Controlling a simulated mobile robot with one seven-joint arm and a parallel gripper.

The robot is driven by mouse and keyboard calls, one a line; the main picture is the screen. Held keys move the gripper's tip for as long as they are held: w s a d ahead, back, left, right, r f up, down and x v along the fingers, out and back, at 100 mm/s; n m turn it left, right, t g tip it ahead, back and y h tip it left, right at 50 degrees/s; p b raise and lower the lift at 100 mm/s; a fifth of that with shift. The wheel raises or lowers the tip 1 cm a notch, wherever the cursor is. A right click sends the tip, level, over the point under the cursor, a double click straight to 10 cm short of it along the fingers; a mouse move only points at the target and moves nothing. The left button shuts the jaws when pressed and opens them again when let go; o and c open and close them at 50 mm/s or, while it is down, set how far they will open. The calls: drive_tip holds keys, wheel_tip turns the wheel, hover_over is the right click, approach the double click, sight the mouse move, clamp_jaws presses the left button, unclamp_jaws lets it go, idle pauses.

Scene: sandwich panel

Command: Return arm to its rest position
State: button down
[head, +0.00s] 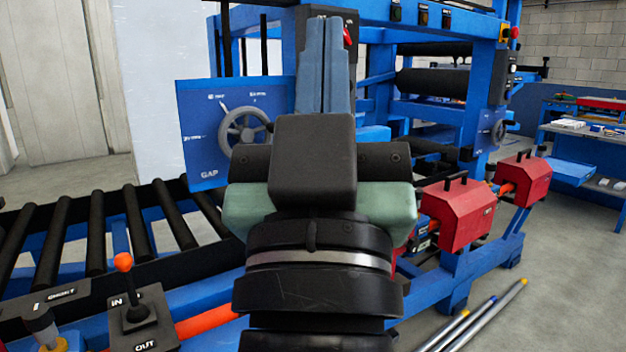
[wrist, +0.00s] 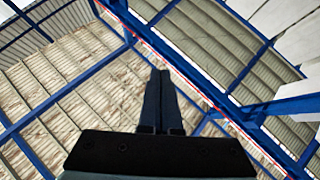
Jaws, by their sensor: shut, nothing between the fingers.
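My gripper (head: 325,65) stands in the middle of the head view with its two long blue-grey fingers pointing up. The fingers lie side by side and are shut, with nothing between them. In the wrist view my gripper (wrist: 160,95) shows its dark fingers together against the roof sheets and blue roof beams. My arm's black wrist covers the middle of the head view and hides part of the blue machine (head: 465,100) behind it.
A handwheel (head: 243,130) on a blue GAP panel (head: 205,150) is left of my gripper. A roller conveyor (head: 95,225) and an orange-knobbed lever (head: 124,262) are at left. Red boxes (head: 455,215) are at right. Rods (head: 480,315) lie on the floor at lower right.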

drive_tip(key=s+r+y+p, duration=0.1)
drive_tip(key=s+r+p, duration=0.2)
drive_tip(key=r+p, duration=1.6)
wheel_tip(320, 180, up, 3)
drive_tip(key=shift+a+f+t+p, duration=0.2)
drive_tip(key=shift+a+t+p, duration=0.1)
drive_tip(key=shift+t, duration=0.1)
